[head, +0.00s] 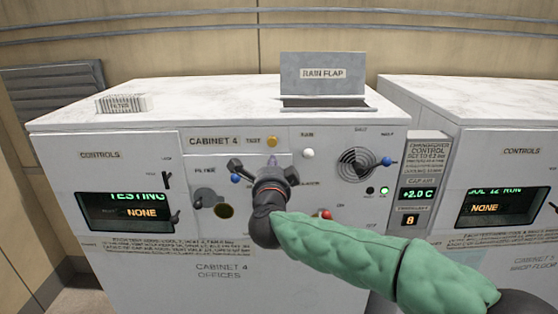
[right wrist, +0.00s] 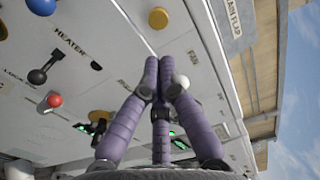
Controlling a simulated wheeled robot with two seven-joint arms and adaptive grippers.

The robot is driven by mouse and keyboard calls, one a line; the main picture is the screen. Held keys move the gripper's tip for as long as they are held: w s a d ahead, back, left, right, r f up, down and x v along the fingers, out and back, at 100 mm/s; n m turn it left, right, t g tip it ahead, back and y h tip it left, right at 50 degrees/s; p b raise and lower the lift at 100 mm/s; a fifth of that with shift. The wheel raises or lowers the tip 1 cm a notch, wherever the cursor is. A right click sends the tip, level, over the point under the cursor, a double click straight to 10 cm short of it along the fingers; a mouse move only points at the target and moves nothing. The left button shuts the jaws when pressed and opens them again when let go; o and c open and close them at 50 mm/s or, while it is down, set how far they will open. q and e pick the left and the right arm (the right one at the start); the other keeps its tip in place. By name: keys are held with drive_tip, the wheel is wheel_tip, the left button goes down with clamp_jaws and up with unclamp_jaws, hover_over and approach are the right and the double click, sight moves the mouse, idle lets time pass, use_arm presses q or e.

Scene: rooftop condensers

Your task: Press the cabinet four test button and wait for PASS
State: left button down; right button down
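Cabinet 4 (head: 215,255) is a white cabinet straight ahead in the head view. Its yellow test button (head: 272,142) is beside the TEST label, high on the panel; a yellow button also shows in the right wrist view (right wrist: 158,18). The left display (head: 125,207) reads TESTING above NONE. My right gripper (head: 271,163) is just below the test button, its dark body hiding part of the panel. In the right wrist view its purple fingers (right wrist: 159,62) are drawn together, empty, with a gap in the picture between tips and button. My left gripper is not in view.
The rain flap (head: 323,73) stands up on the cabinet top, and a filter block (head: 123,104) lies at its left. A white button (head: 308,153), blue-tipped levers and a red knob (head: 325,214) crowd the panel. Another cabinet (head: 480,140) stands at right.

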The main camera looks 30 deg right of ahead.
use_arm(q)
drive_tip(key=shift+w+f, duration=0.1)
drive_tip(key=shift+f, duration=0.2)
use_arm(e)
drive_tip(key=shift+v, duration=1.25)
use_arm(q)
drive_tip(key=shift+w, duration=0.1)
use_arm(e)
drive_tip(key=shift+w+f, duration=0.2)
drive_tip(key=shift+s+a, duration=0.1)
